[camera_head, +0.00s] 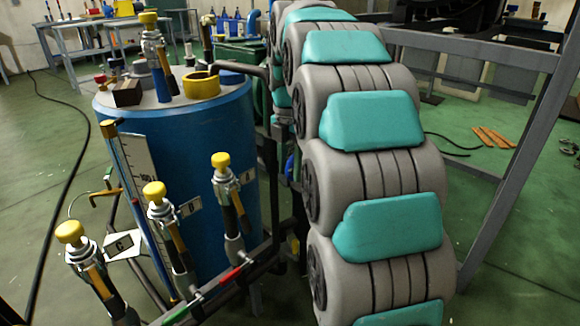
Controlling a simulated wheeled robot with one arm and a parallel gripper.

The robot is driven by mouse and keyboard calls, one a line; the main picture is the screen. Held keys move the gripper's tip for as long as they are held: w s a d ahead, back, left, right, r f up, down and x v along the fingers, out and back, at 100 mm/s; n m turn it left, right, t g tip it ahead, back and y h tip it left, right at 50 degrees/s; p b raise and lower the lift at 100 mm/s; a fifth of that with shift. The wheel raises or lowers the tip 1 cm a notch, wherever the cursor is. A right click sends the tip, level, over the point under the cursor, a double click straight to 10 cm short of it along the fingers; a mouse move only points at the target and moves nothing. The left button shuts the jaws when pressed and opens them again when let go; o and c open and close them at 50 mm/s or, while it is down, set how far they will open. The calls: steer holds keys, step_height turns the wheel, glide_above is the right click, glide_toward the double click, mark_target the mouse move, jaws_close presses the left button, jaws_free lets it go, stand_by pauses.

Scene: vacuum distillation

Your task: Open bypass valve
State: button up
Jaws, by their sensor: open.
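Several valves with yellow knobs stand around a blue tank (180,135). Three are in front on a low dark pipe: a left valve (95,275) near a tag that seems to read C, a middle valve (170,235) near a tag that seems to read B, and a right valve (230,205) near a third tag. Another yellow-knobbed valve (157,55) stands on top of the tank. I cannot tell which one is the bypass valve, or whether any is open. My gripper is not in view. My grey and teal arm rises along the tank's right side and hides what is behind it.
A gauge tube with a white scale (138,175) stands at the tank's left front. A grey metal frame (510,170) is right of my arm. Orange-brown pieces (492,137) lie on the green floor. A black cable (62,190) runs along the left; floor there is otherwise clear.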

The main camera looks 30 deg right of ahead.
jaws_close()
stand_by(0.3)
stand_by(0.3)
